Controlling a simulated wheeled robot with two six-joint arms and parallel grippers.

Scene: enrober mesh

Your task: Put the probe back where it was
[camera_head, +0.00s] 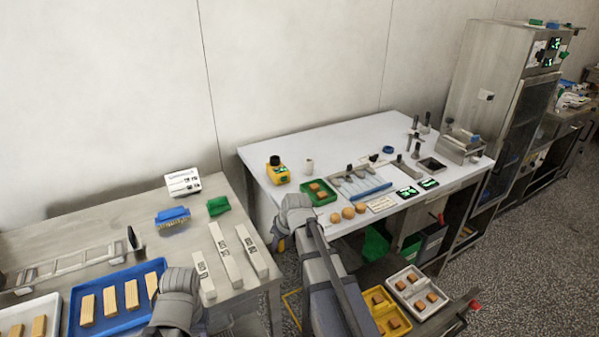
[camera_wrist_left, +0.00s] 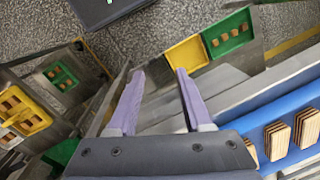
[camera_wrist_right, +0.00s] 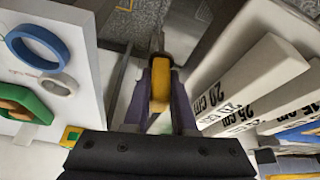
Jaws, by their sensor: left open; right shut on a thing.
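In the right wrist view my right gripper (camera_wrist_right: 160,75) is shut on a yellow-handled thing (camera_wrist_right: 160,90), which looks like the probe. A thin grey shaft (camera_wrist_right: 157,42) extends beyond its handle. In the head view my right gripper (camera_head: 280,238) is over the gap between the two tables, with a little yellow showing beside it. Its fingertips are mostly hidden there. My left gripper (camera_wrist_left: 159,72) is open and empty in the left wrist view, above floor and bench edges. A yellow device with a black top (camera_head: 278,173) stands at the white table's left end.
White blocks with length labels (camera_head: 226,255) lie on the left bench, near a blue tray (camera_head: 135,268) of wafers. The white table (camera_head: 290,143) carries a green tray (camera_head: 331,198), round brown pieces (camera_head: 348,212) and a blue ring (camera_head: 389,149). Its back left is clear.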

